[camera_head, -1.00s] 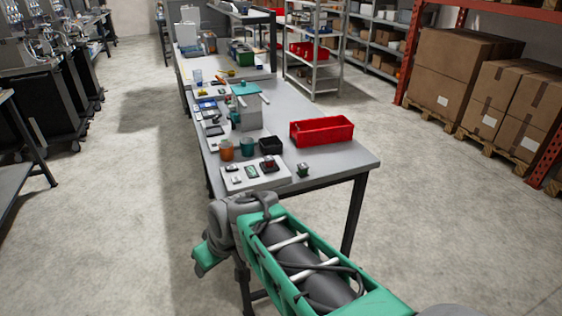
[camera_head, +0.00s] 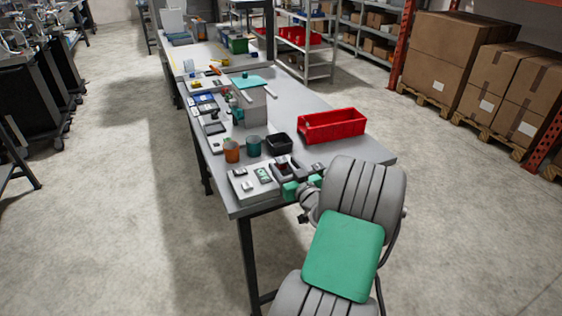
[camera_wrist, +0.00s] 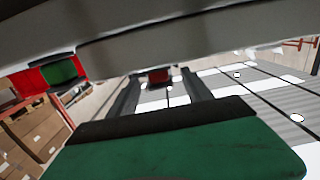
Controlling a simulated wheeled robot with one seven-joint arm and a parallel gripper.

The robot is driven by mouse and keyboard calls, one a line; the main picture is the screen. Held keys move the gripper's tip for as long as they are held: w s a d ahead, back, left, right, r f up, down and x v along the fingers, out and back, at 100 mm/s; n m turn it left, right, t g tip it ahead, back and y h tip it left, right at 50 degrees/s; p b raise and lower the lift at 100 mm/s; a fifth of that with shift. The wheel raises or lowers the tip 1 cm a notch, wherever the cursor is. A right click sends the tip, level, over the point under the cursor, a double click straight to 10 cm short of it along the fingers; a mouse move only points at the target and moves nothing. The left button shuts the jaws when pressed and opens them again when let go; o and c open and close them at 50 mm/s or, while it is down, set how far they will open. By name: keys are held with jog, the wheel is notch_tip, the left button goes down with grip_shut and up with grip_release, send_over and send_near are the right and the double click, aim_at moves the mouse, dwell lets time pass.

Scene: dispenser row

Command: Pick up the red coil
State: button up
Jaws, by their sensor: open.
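The red coil (camera_head: 282,160) is a small red and dark piece at the right end of the pale tray (camera_head: 240,182) near the table's front edge. My gripper (camera_head: 292,172) is at that end of the tray, close to the coil and partly covering it. In the wrist view the two dark fingers of my gripper (camera_wrist: 160,88) stand apart, and the red coil (camera_wrist: 158,76) shows small between their tips. I cannot tell whether they touch it. A green coil (camera_head: 263,174) lies beside it on the tray.
A red bin (camera_head: 340,128) stands behind to the right. A black bin (camera_head: 279,145), a teal cup (camera_head: 253,147) and an orange cup (camera_head: 231,152) stand just behind the tray. A green block in a dark frame (camera_wrist: 62,72) shows left in the wrist view.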

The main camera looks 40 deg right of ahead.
jog(key=x, duration=0.2)
jog(key=shift+w+d, duration=0.15)
jog(key=shift+w, duration=0.25)
jog(key=shift+c, duration=0.2)
jog(key=shift+s, duration=0.1)
grip_shut()
